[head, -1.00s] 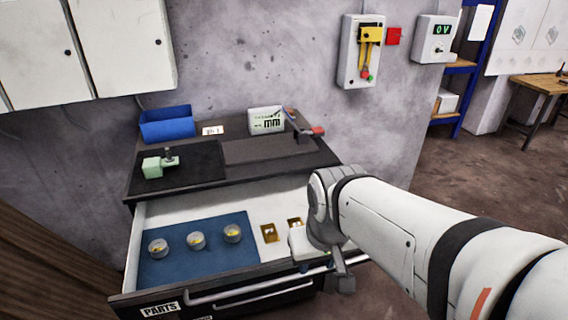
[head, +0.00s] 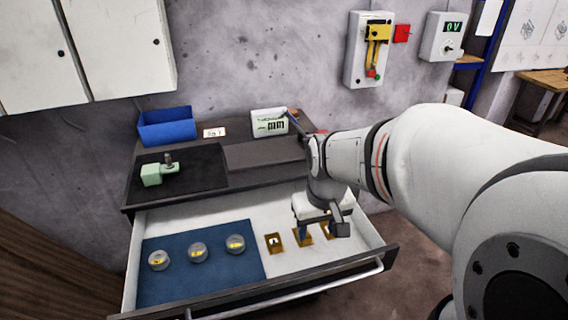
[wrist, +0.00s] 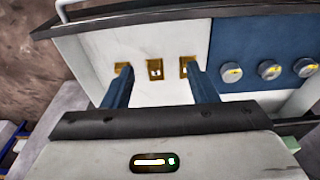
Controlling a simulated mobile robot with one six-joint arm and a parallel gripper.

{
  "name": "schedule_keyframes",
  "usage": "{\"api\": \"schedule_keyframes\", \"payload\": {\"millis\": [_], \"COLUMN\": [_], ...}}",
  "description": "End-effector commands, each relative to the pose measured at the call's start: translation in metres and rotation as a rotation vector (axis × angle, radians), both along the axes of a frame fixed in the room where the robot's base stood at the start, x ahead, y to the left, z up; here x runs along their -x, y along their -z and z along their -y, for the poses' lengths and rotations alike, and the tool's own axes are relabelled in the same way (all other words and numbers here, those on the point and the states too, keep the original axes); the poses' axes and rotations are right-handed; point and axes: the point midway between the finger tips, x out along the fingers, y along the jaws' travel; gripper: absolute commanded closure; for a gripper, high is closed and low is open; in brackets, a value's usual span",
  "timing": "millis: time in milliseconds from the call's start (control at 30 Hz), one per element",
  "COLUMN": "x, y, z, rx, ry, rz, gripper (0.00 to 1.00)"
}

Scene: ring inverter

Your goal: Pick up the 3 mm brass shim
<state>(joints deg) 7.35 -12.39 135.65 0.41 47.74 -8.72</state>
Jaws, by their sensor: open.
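Three small brass shims lie in a row on the pale floor of the open drawer: a left one (head: 274,243), a middle one (head: 302,238) and a right one (head: 328,230). They also show in the wrist view, in reversed order, with the middle one (wrist: 155,70) between my fingers. Their markings are too small to read, so I cannot tell which is 3 mm. My gripper (head: 314,231) is open and empty above the middle and right shims, partly covering them. In the wrist view its blue fingertips (wrist: 158,69) overlap the two outer shims.
A blue mat (head: 205,280) with three round, yellow-marked containers (head: 198,253) fills the drawer's left side. The drawer's front edge and handle (head: 290,295) lie close by. The cabinet top holds a blue bin (head: 166,125), a green block (head: 152,176) and a white box (head: 268,122).

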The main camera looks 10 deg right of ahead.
Motion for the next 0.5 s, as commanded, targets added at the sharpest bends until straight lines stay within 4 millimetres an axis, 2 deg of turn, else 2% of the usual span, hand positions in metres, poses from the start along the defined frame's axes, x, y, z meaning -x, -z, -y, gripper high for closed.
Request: {"api": "schedule_keyframes", "payload": {"millis": [33, 200, 300, 500], "x": [-0.017, -0.066, -0.088, -0.113], "y": [0.003, 0.029, 0.05, 0.087], "z": [0.011, 0.049, 0.072, 0.106], "rx": [0.001, 0.002, -0.002, -0.01], "ry": [0.005, 0.0, -0.006, -0.013], "rz": [-0.027, -0.08, -0.108, -0.145], "gripper": [0.47, 0.47, 0.47, 0.47]}}
